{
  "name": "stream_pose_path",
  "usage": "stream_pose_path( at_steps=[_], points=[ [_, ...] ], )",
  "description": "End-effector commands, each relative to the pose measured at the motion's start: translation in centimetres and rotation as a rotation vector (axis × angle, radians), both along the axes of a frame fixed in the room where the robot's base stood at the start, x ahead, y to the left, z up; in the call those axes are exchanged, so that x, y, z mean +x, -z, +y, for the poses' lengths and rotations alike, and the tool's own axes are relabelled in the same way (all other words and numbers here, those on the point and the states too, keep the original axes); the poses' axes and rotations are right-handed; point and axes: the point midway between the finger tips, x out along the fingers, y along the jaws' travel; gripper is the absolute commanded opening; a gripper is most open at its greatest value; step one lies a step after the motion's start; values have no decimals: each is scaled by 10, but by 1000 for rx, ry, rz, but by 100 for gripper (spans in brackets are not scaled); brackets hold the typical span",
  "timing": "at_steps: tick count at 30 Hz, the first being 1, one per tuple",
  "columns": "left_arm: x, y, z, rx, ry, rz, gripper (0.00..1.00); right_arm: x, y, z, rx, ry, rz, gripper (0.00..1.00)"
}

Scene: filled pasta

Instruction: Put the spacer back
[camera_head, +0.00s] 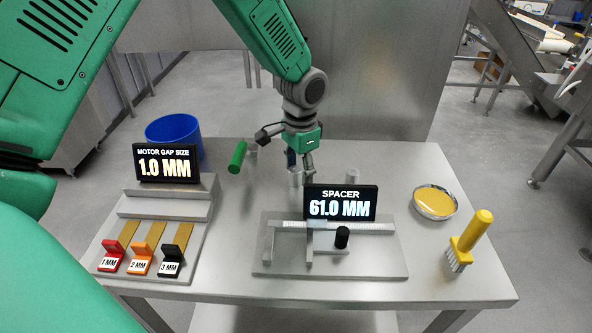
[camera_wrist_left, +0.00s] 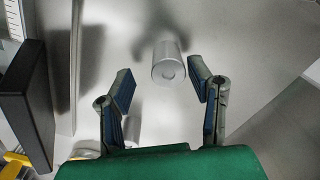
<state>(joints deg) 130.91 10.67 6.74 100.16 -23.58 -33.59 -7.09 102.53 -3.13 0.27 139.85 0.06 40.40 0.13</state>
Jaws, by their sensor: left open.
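My left gripper (camera_head: 300,166) is open above the table, just behind the spacer display (camera_head: 340,202), which reads 61.0 MM. In the left wrist view, a plain grey metal cylinder (camera_wrist_left: 167,66), which looks like a spacer, stands just beyond and between the open fingertips (camera_wrist_left: 167,84), with no visible contact. In the head view a grey cylinder (camera_head: 295,178) shows below the gripper, partly hidden by it. Another grey cylinder (camera_head: 352,176) stands behind the display. A second cylinder (camera_wrist_left: 132,132) shows beside a finger in the wrist view. My right gripper is not in view.
A caliper stand (camera_head: 385,262) with a black knob is in front. The motor gap display (camera_head: 166,163) reads 1.0 MM, above red, orange and black gauges. A green-ended cylinder (camera_head: 237,157), blue bin (camera_head: 174,131), yellow dish (camera_head: 435,201) and yellow brush (camera_head: 470,238) stand around.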

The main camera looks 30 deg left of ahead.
Motion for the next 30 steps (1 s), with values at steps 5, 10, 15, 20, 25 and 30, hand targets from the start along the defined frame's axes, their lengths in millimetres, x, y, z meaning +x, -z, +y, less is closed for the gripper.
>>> stream_pose_path(
  at_steps=[5, 10, 15, 20, 25, 30],
  points=[
    [1, -31, 4, -5, -2, -4, 47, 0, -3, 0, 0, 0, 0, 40],
    [2, -68, 7, -7, -1, -4, 47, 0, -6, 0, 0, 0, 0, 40],
    [2, -98, 4, -6, -2, -3, 47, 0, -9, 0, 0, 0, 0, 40],
    [2, -113, 1, -3, -1, -1, 47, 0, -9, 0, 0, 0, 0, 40],
    [2, -116, 0, -2, -1, 0, 47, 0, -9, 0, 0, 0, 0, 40],
    [2, -115, 3, -5, -1, 0, 47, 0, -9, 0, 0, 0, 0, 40]
  ],
)
